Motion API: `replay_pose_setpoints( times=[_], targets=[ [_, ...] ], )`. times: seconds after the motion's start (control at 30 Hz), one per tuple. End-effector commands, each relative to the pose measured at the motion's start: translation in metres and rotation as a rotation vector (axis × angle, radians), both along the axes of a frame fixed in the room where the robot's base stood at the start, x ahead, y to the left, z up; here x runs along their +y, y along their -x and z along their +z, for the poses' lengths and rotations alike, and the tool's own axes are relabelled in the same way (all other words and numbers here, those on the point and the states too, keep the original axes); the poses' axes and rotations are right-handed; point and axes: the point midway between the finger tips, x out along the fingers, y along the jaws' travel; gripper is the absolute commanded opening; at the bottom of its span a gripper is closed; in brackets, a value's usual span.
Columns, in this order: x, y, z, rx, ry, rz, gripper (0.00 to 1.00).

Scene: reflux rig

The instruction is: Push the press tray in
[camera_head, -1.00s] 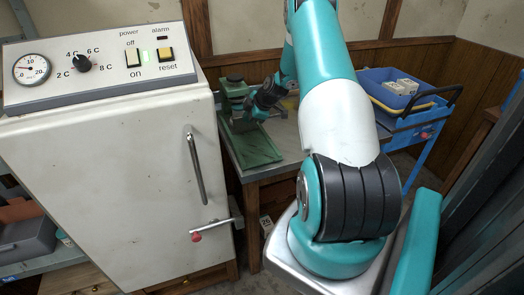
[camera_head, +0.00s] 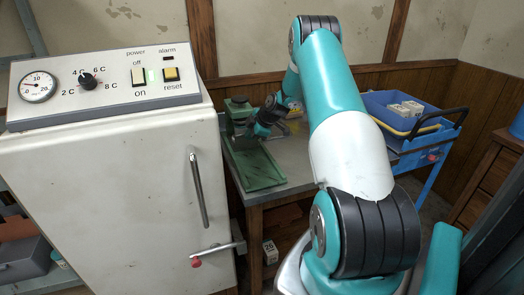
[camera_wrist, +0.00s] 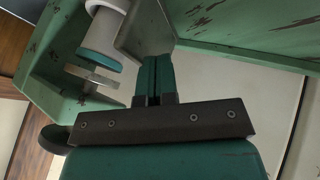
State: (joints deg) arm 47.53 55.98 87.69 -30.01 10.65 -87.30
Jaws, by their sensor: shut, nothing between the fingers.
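The green press tray (camera_head: 258,172) lies on the table, its near end sticking out towards me in the head view. The green press (camera_head: 238,108) stands at its far end. My gripper (camera_head: 250,134) is low at the far part of the tray, close in front of the press. In the wrist view my gripper (camera_wrist: 154,62) is shut and empty, its fingertips close to a grey metal plate (camera_wrist: 145,30); I cannot tell whether they touch. A worn green panel (camera_wrist: 260,28) is at the upper right. The inner end of the tray is hidden.
A white cabinet (camera_head: 110,200) with a door handle and a red-knobbed latch (camera_head: 197,262) stands close left of the table (camera_head: 310,165). A blue cart (camera_head: 425,145) with a bin stands right of it. The tabletop right of the tray looks mostly clear.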

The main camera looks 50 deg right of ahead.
Motion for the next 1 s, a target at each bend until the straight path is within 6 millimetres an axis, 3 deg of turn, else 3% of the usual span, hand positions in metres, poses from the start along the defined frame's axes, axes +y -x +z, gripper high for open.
replay_pose_setpoints(
  times=[0.17, 0.5, 0.7, 1.0],
  targets=[
    [0.02, 0.023, 0.003, 0.008, -0.006, 0.003, 0.0],
    [0.01, 0.069, 0.062, 0.008, -0.007, -0.001, 0.0],
    [0.01, 0.08, 0.076, 0.011, -0.01, 0.0, 0.0],
    [0.011, 0.081, 0.078, 0.012, -0.01, 0.002, 0.0]
  ],
)
